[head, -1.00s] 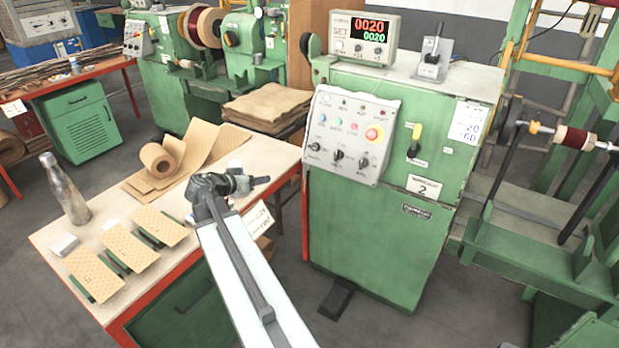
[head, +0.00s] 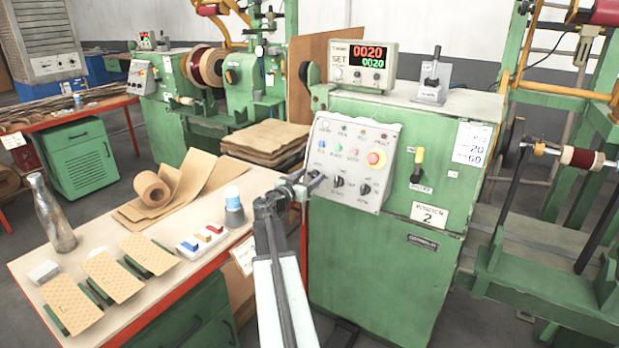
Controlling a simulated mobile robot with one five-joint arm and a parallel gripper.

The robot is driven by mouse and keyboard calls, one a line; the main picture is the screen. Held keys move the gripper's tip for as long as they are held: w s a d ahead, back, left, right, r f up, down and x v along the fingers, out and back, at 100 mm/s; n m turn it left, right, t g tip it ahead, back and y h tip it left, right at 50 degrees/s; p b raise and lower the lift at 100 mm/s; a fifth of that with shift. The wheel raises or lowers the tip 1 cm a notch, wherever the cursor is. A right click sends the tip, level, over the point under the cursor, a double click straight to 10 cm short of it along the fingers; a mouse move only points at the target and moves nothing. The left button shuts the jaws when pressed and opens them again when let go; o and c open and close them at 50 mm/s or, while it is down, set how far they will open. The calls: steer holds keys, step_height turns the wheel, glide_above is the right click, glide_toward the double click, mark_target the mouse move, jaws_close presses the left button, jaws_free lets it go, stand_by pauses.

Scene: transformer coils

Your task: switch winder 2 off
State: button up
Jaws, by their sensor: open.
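Winder 2 is the green cabinet (head: 375,265) with a "2" plate (head: 429,215) on its front.
A counter box (head: 362,66) reading 0020 and a grey lever box (head: 433,82) stand on the cabinet. A spool stand (head: 560,200) is at right.

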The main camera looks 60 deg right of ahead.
steer(key=shift+d, duration=0.4)
jaws_close()
steer(key=shift+n, duration=0.4)
steer(key=n+t, duration=0.1)
steer(key=n, duration=0.1)
steer(key=n+t+p, duration=0.1)
steer(key=n, duration=0.2)
steer(key=shift+s+r+n+t+y, duration=0.1)
steer(key=shift+r+n+t+y, duration=0.1)
steer(key=shift+n+t+y, duration=0.15)
steer(key=n+t+p, duration=0.1)
steer(key=n, duration=0.1)
steer(key=n+t+y+p, duration=0.1)
steer(key=n, duration=0.2)
steer(key=shift+r+n, duration=0.1)
steer(key=shift+n, duration=0.15)
steer(key=n+y+p, duration=0.1)
steer(key=n+p, duration=0.1)
steer(key=n, duration=0.1)
steer(key=n+t+y+p, duration=0.1)
steer(key=n, duration=0.1)
steer(key=shift+n+p, duration=0.35)
steer(key=shift+n, duration=0.05)
steer(key=shift+n+y+p, duration=0.75)
steer(key=shift+n+p, duration=0.2)
steer(key=shift+n, duration=0.55)
